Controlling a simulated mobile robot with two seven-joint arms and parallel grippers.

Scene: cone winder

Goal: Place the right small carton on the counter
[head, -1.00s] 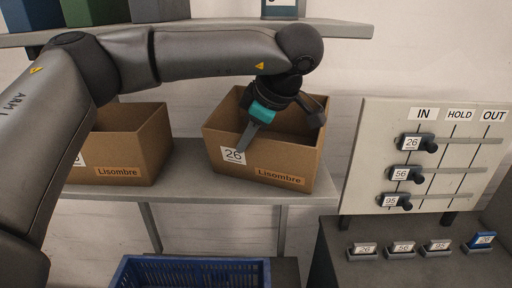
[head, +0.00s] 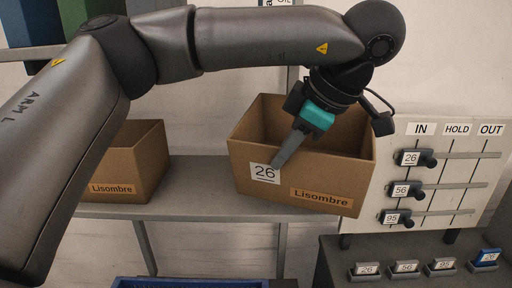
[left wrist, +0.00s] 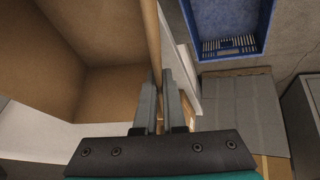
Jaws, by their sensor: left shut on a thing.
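The right small carton (head: 278,150) is an open brown box with a "26" label and a "Lisombre" label. My left gripper (head: 283,158) comes down over its front wall and is shut on that wall. The carton looks slightly tilted, hangs in front of the shelf and overlaps the left side of the panel. In the left wrist view, my fingers (left wrist: 160,108) pinch the carton's wall (left wrist: 152,35), with the carton's inside at the left. A dark grey counter-like surface (head: 335,258) lies at the lower right. My right gripper is not in view.
Another Lisombre carton (head: 125,165) stands on the grey shelf (head: 185,200) at the left. A panel (head: 450,205) with IN, HOLD and OUT sliders stands at the right, with several tags below. A blue crate (head: 190,283) is low; it also shows in the left wrist view (left wrist: 230,45).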

